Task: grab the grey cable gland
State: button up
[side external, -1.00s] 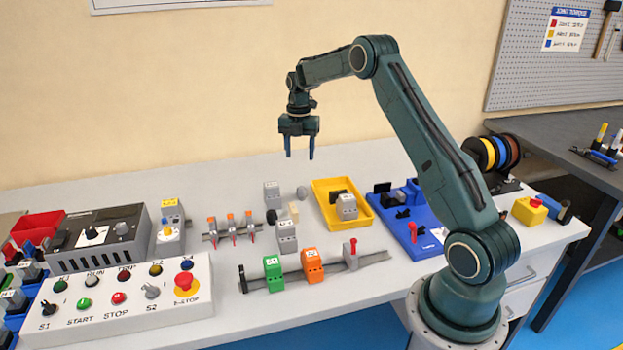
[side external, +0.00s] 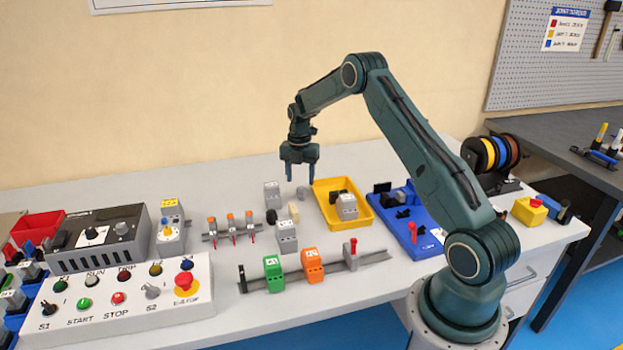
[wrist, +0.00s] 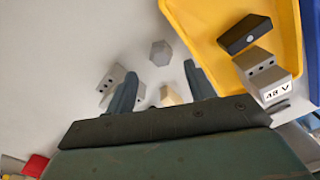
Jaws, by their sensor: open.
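The grey cable gland (side external: 303,192), a small hexagonal piece, lies on the white bench left of the yellow tray. In the wrist view the gland (wrist: 160,53) shows whole, just beyond the gap between my fingertips. My gripper (side external: 301,177) is open and empty, pointing down above the gland. In the wrist view my gripper (wrist: 160,70) has its two fingers spread, one on each side of the gland's line. The fingers do not appear to touch it.
The yellow tray (side external: 323,213) holds a black part and a grey block (side external: 347,207). Grey blocks (side external: 271,194) and a beige block (side external: 294,210) stand left and in front. A blue tray (side external: 428,237) lies right. Bare bench lies behind the gland.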

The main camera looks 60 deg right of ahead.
aim_at(301, 188)
jog(key=shift+f, duration=0.1)
jog(key=shift+s+d+f, duration=0.1)
jog(key=shift+f, duration=2.4)
jog(key=shift+c, duration=0.4)
jog(key=c, duration=1)
